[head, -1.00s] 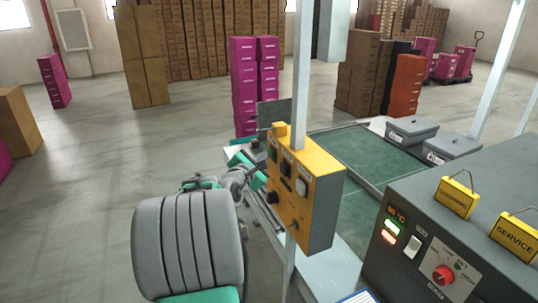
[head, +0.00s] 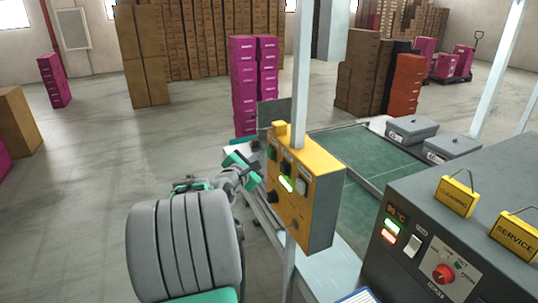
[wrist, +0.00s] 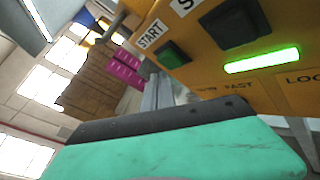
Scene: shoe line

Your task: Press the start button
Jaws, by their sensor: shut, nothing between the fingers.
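The yellow control box (head: 318,205) stands on a post in the middle of the head view. Its start button (wrist: 172,55) is a dark green square under the START label in the wrist view; it also shows on the box's left face in the head view (head: 271,152). A lamp (wrist: 262,60) on the same face glows bright green. My gripper (head: 252,170) is shut and empty, just left of the box face. In the wrist view its teal finger (wrist: 170,150) with a dark edge lies below the button, apart from it in the picture.
A black switch (wrist: 236,22) sits beside the start button. A grey machine (head: 440,230) with a red knob stands at the right. A green conveyor belt (head: 370,155) runs behind the box. Pink boxes (head: 244,85) are stacked beyond. The floor at left is open.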

